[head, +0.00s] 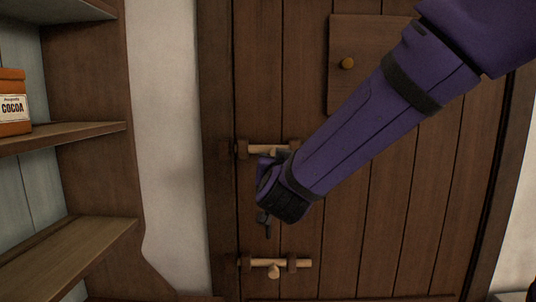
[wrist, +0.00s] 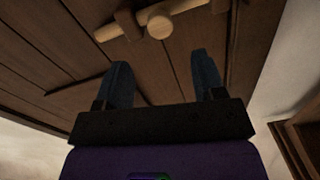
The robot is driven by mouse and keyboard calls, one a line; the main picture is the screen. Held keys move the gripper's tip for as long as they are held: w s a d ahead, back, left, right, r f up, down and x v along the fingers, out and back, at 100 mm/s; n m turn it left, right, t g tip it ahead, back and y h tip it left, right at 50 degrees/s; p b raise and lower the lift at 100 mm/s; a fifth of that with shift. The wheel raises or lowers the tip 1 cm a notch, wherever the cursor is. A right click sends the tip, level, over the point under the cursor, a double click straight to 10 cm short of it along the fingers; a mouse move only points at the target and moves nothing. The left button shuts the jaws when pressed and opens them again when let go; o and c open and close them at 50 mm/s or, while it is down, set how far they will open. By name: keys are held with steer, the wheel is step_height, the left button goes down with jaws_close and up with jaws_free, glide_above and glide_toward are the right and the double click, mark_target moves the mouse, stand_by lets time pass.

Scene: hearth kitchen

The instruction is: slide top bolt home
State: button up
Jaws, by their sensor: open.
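The top bolt (head: 262,149) is a pale wooden rod lying across dark brackets on the brown plank door (head: 385,215). In the head view my gripper (head: 268,190) hides its knob and part of its right side. The wrist view appears to show the same bolt (wrist: 184,8), with its round knob (wrist: 159,26) between two brackets. My gripper (wrist: 162,62) is open and empty, its two blue fingers apart. In that picture the knob lies beyond the fingertips, above the gap between them. I see no contact. Whether the rod's end sits inside the far bracket is unclear.
A lower bolt (head: 284,263) with a hanging knob is on the same door. Wooden shelves (head: 62,137) with a cocoa tin (head: 13,104) stand at left, past a pale wall strip (head: 168,140).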

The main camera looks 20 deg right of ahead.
steer(key=x, duration=1)
steer(key=shift+w+f, duration=0.1)
steer(key=shift+w, duration=0.05)
steer(key=shift+c, duration=0.4)
